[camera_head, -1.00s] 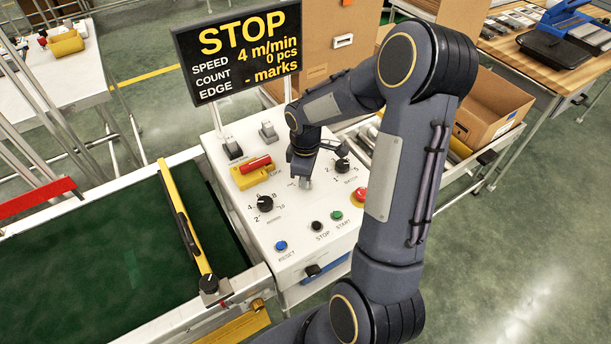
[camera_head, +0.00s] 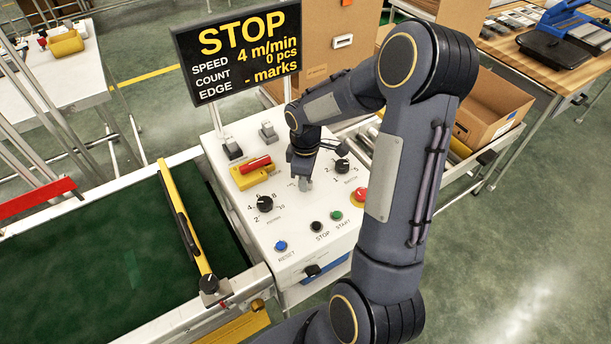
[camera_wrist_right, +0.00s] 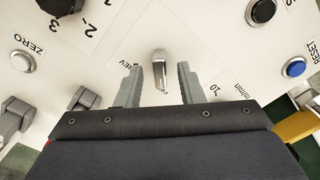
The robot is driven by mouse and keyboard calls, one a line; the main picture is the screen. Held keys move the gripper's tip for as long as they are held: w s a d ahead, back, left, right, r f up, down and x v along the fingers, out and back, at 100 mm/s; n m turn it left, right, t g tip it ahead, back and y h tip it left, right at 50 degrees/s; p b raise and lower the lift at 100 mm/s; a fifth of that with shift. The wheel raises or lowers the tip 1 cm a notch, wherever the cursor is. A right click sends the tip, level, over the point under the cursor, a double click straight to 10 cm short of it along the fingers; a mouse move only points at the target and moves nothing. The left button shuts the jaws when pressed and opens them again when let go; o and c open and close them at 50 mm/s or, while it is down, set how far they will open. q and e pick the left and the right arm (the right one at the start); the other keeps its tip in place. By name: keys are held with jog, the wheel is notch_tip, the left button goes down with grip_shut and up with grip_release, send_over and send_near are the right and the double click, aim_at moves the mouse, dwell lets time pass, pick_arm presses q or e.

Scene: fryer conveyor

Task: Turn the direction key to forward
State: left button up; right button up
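The direction key (camera_wrist_right: 159,68) is a small metal key on the white control panel, with a "REV" label to its left in the right wrist view. Another label just below it is partly hidden. My right gripper (camera_wrist_right: 160,78) is open, with one finger on each side of the key and a visible gap at both sides. In the head view my right gripper (camera_head: 304,183) points down at the panel and hides the key. My left gripper is not in view.
On the panel (camera_head: 232,220) are a speed knob (camera_head: 265,203), a batch knob (camera_head: 342,166), a blue reset button (camera_head: 281,245), black stop (camera_head: 316,227) and green start (camera_head: 336,216) buttons, and a red emergency button (camera_head: 361,194). The display (camera_head: 238,50) reads STOP.

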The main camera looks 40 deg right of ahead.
notch_tip(320, 180, up, 8)
jog(key=shift+f, duration=0.1)
dwell(0.7)
jog(key=s+a+r+m+t+y, duration=0.2)
jog(key=s+a+r+m, duration=0.1)
jog(key=s+a+m, duration=0.2)
jog(key=s+a+r+m+t+y, duration=0.1)
jog(key=s+a+r+m+t, duration=0.2)
jog(key=s+a, duration=0.6)
jog(key=s+r+m, duration=0.1)
jog(key=s, duration=0.3)
jog(key=shift+a+r+m+t+y, duration=0.15)
jog(key=shift+r+m+t+y, duration=0.15)
jog(key=shift+m+y, duration=0.1)
dwell(0.6)
